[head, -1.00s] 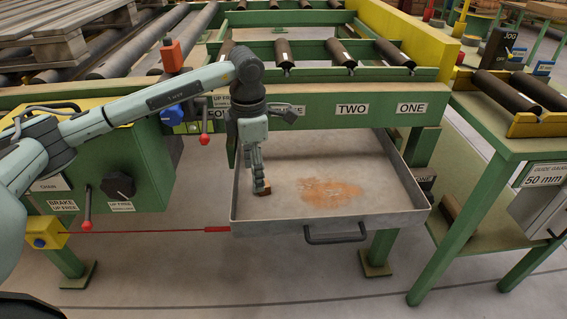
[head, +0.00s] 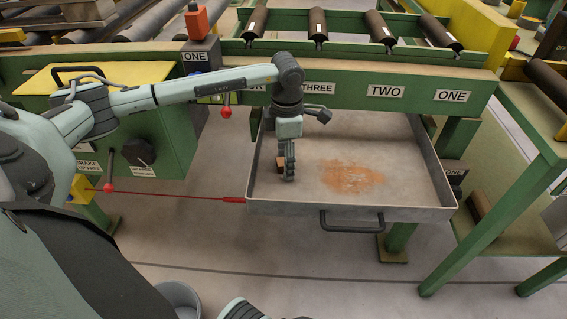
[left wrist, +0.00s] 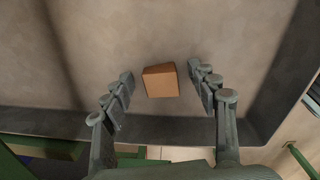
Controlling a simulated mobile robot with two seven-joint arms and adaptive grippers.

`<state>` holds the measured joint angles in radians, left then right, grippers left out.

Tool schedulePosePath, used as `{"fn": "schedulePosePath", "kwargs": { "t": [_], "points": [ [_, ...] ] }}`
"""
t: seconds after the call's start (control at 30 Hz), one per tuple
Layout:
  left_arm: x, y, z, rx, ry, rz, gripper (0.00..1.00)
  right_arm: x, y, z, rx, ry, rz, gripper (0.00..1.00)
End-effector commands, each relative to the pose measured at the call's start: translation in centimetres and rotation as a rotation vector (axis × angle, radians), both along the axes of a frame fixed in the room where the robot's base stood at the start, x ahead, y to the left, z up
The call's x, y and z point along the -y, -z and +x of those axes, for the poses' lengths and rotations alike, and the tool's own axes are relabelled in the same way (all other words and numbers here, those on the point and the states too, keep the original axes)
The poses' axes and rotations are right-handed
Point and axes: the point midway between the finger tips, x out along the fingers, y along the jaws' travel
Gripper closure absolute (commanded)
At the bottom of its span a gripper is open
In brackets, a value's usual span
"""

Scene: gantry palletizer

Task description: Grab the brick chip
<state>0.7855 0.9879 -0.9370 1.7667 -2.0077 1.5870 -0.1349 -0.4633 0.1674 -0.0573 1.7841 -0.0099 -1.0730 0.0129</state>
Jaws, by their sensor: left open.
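The brick chip (left wrist: 160,81) is a small orange-brown block. In the left wrist view it lies on the tray floor between the fingertips of my left gripper (left wrist: 162,78), with gaps on both sides. In the head view the chip (head: 280,163) is partly hidden beside the fingers, near the left side of the grey metal tray (head: 350,212). My left gripper (head: 288,176) points down into the tray, open and empty.
The tray has low raised walls, a front handle (head: 352,221) and a rusty orange patch (head: 352,177) right of the gripper. A green beam (head: 420,85) with number labels runs above its back. A red rod (head: 165,195) reaches its front left corner.

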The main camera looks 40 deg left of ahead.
Motion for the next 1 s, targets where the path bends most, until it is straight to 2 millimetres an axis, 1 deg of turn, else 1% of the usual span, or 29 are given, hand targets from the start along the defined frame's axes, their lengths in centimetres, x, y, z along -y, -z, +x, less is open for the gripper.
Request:
{"fn": "schedulePosePath", "kwargs": {
  "t": [0.13, 0.57, 0.83, 1.0],
  "points": [
    [0.0, 0.0, 0.0, 0.000, 0.000, 0.000, 0.41, 0.0, 0.0, 0.0, 0.000, 0.000, 0.001, 0.60],
    [0.0, -0.1, 0.0, 0.001, 0.000, -0.001, 0.94, -0.1, 0.0, 0.0, 0.001, 0.000, 0.001, 0.60],
    [0.0, -0.2, 0.0, 0.001, 0.000, -0.001, 0.95, 0.0, 0.0, 0.0, 0.001, 0.000, 0.001, 0.60],
    [0.0, -1.2, 0.1, 0.003, 0.000, -0.001, 0.95, 0.0, 0.1, 0.0, -0.001, 0.000, 0.000, 0.60]
  ]
}}
